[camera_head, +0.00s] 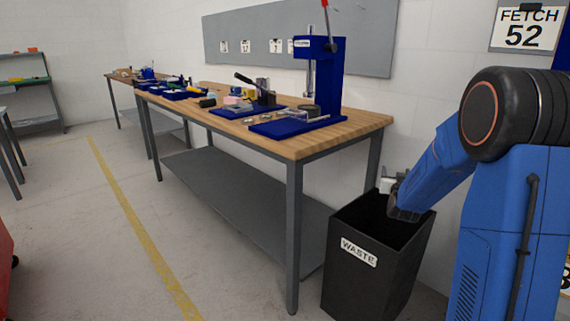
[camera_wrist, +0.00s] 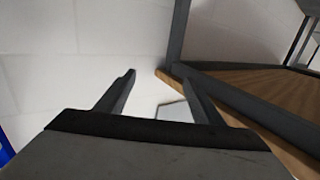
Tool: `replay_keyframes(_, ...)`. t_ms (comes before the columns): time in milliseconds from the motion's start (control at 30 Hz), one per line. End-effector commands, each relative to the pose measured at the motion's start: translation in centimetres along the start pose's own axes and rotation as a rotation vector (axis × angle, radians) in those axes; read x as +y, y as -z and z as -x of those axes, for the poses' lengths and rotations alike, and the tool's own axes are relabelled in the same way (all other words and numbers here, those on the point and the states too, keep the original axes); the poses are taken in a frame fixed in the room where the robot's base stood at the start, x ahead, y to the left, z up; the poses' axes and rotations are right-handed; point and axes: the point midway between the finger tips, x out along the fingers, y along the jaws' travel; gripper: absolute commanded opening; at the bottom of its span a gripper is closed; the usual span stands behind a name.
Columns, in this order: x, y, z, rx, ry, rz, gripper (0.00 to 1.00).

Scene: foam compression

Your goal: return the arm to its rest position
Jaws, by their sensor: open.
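My arm (camera_head: 440,155) reaches down and left from my blue body in the head view. Its far end is at the top of the black waste bin (camera_head: 350,285), and the fingers cannot be made out there. In the wrist view my gripper (camera_wrist: 158,85) shows two dark fingers spread apart. No held object shows between them. Beyond the fingers are a pale wall (camera_wrist: 90,50) and, on the right, wood and grey framing (camera_wrist: 240,90).
A workbench (camera_head: 345,136) with grey legs and a lower shelf (camera_head: 235,190) stands left of the bin. It carries a blue press (camera_head: 325,80) with a red-tipped lever, and several blue trays and tools. The floor (camera_head: 70,240) at left is open, with a yellow line.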

Motion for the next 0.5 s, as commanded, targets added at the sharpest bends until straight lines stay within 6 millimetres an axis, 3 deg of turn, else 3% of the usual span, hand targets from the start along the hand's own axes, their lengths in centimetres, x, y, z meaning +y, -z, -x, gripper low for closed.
replay_keyframes(267,-3.3,2.1,6.2,-0.167,0.087,-0.004,0.61)
replay_keyframes(500,-5.4,2.7,13.2,-0.330,0.159,0.010,0.61)
